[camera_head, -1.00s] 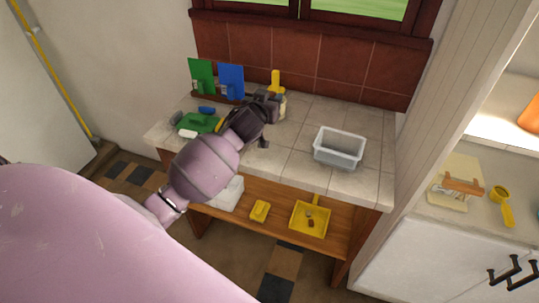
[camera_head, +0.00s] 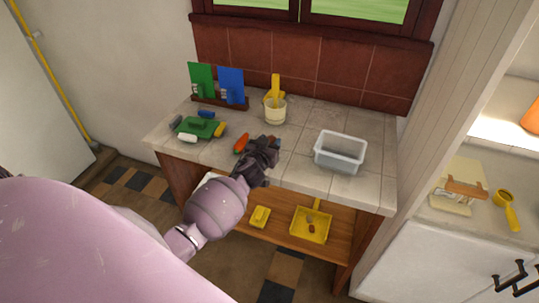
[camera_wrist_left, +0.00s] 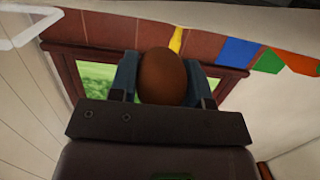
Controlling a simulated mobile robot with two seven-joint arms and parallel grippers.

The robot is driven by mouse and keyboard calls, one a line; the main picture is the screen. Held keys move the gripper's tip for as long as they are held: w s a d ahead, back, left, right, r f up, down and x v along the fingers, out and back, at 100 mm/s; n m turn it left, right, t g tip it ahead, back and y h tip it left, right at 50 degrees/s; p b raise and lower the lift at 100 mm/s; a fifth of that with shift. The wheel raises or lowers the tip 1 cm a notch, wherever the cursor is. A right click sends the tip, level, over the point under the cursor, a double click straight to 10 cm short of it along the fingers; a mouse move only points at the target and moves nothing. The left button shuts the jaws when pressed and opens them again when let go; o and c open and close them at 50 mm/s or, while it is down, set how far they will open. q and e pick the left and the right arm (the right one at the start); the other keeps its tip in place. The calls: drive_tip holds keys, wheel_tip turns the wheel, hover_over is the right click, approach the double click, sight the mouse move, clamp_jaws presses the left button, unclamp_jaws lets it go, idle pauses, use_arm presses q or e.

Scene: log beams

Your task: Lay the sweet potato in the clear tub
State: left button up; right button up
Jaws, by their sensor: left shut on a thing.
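The sweet potato (camera_wrist_left: 162,78) is a brown-orange oval between the two blue fingers of my left gripper in the left wrist view. My left gripper (camera_head: 272,147) is shut on it, over the counter's front part in the head view. There the dark gripper mostly hides the sweet potato. The clear tub (camera_head: 340,164) stands on the counter to the right of my left gripper, apart from it. It is a see-through rectangular tub with an open top and looks empty. My right gripper is not in view.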

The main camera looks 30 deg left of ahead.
use_arm(q)
drive_tip(key=shift+f+b, duration=0.85)
drive_tip(key=shift+f, duration=1.45)
drive_tip(key=o, duration=0.9)
